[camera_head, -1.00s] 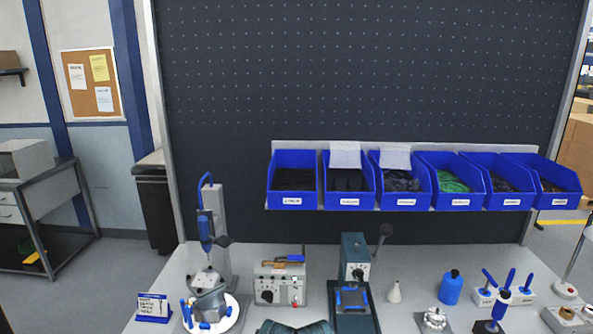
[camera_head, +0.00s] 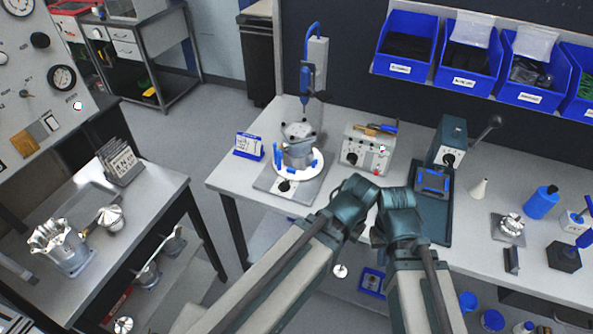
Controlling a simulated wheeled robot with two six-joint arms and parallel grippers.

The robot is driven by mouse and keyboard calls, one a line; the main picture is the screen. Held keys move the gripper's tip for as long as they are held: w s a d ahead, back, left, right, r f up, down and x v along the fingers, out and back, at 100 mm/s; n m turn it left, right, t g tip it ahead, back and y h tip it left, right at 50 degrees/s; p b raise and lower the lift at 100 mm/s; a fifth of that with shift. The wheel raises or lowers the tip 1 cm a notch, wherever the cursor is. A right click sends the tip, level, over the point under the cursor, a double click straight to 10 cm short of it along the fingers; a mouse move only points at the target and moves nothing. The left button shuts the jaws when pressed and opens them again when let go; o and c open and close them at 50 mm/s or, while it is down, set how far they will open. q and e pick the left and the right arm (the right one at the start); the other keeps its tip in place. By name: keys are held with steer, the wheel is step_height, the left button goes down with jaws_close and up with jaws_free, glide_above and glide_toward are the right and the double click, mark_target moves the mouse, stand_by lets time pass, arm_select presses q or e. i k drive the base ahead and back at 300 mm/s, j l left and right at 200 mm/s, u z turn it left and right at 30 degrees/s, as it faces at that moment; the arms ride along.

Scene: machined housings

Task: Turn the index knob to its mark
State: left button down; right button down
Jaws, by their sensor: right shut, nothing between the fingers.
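A round indexing fixture stands on a grey base (camera_head: 290,184), with a white disc (camera_head: 313,165) and a grey metal housing (camera_head: 299,153) on top. A black knob (camera_head: 285,186) with a light pointer sits on the base's front face. I cannot make out its mark at this size. My right gripper (camera_head: 396,198) is shut and empty near the table's front edge, right of the fixture and apart from it. Its fingertips are hard to make out behind the dark teal arm joints. My left gripper does not show.
A blue-handled tool (camera_head: 306,84) on a stand rises behind the fixture. A control box (camera_head: 366,150) and a press-like device (camera_head: 446,146) stand to its right. A blue sign (camera_head: 249,147) is at its left. A side table (camera_head: 155,190) with metal parts is left, across a floor gap.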

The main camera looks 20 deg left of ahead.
mark_target(284, 187)
steer(key=k+j+u, duration=0.45)
steer(key=k, duration=0.2)
steer(key=k+l+u, duration=0.1)
steer(key=l+u, duration=0.4)
steer(key=l, duration=0.7)
